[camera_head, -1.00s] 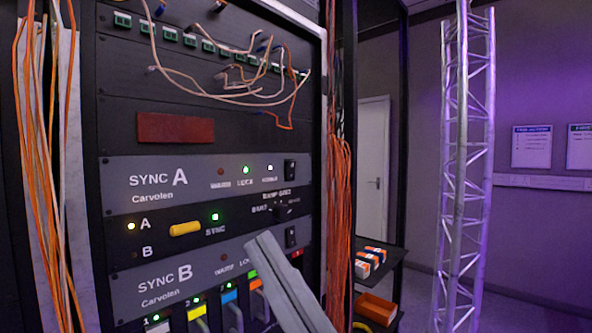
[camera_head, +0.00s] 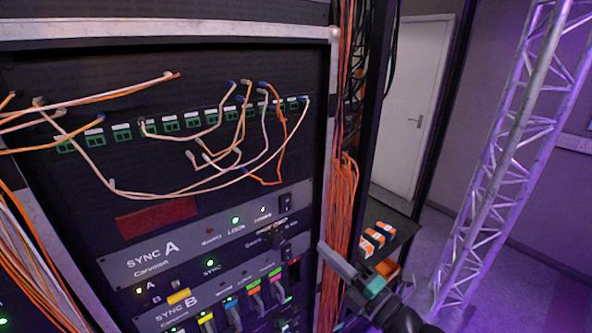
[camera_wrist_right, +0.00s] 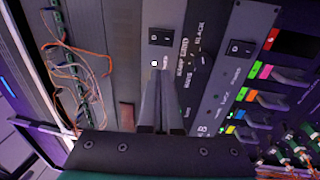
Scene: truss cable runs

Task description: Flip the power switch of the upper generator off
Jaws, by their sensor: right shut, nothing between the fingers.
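The upper generator, SYNC A (camera_head: 150,262), is a grey rack panel with a green light and a white light lit. Its black power switch (camera_head: 285,203) is at the panel's right end; it also shows in the right wrist view (camera_wrist_right: 160,37). I cannot tell which side of the rocker is pressed. My right gripper (camera_head: 323,247) is at the rack's right edge, below and right of that switch. In the right wrist view its shut, empty fingers (camera_wrist_right: 160,75) point toward the switch, apart from it in the picture. My left gripper is out of view.
The SYNC B panel (camera_head: 150,322) sits lower, with its own similar switch (camera_wrist_right: 241,47). A selector knob (camera_head: 275,240) lies between the panels. Patch cables (camera_head: 215,180) loop above. Orange cables (camera_head: 342,200) hang at the rack's right. A truss (camera_head: 510,130) stands further right.

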